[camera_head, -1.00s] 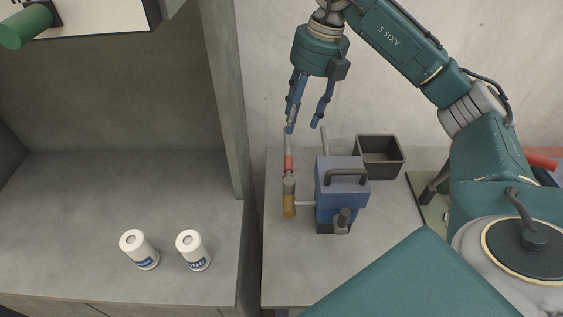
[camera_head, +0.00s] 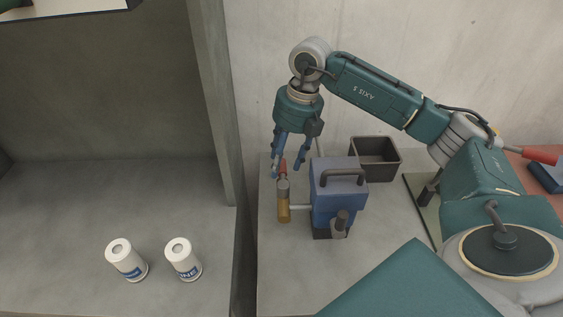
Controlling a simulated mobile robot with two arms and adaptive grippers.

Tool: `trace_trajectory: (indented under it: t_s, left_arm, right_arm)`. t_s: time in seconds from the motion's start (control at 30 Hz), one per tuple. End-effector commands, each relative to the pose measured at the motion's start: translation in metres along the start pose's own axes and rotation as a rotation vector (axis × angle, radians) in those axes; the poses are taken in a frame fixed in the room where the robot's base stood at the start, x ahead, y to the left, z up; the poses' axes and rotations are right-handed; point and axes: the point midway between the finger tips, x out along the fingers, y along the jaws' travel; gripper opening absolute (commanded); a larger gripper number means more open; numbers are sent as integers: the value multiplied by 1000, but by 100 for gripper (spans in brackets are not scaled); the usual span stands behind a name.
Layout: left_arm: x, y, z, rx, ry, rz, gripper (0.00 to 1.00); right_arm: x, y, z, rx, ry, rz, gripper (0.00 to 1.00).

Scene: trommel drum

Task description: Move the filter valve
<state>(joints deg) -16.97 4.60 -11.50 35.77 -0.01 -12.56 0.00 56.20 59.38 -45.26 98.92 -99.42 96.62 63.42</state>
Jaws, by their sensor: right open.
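My right gripper (camera_head: 288,172) is open, pointing down. My left gripper is not in view.
A dark open bin (camera_head: 375,158) stands behind the blue unit. Two white canisters (camera_head: 126,260) (camera_head: 183,259) stand on the grey surface at left, past a concrete pillar (camera_head: 209,105). The bench in front of the blue unit is clear.

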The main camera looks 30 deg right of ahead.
Motion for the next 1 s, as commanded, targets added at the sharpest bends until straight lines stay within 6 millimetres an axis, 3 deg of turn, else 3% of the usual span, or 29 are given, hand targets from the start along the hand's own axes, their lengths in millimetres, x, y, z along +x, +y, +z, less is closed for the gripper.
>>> trace_trajectory:
  t_s: [0.2, 0.5, 0.73, 1.0]
  left_arm:
    - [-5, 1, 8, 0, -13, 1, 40]
    - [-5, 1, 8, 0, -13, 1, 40]
    - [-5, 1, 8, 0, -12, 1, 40]
    - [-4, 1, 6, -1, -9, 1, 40]
  right_arm:
    - [19, 0, 0, -1, 1, 0, 47]
    - [21, 0, 0, -1, 0, 1, 47]
    - [21, 0, 0, -1, 0, 1, 2]
    - [21, -2, 0, -3, 0, 0, 0]
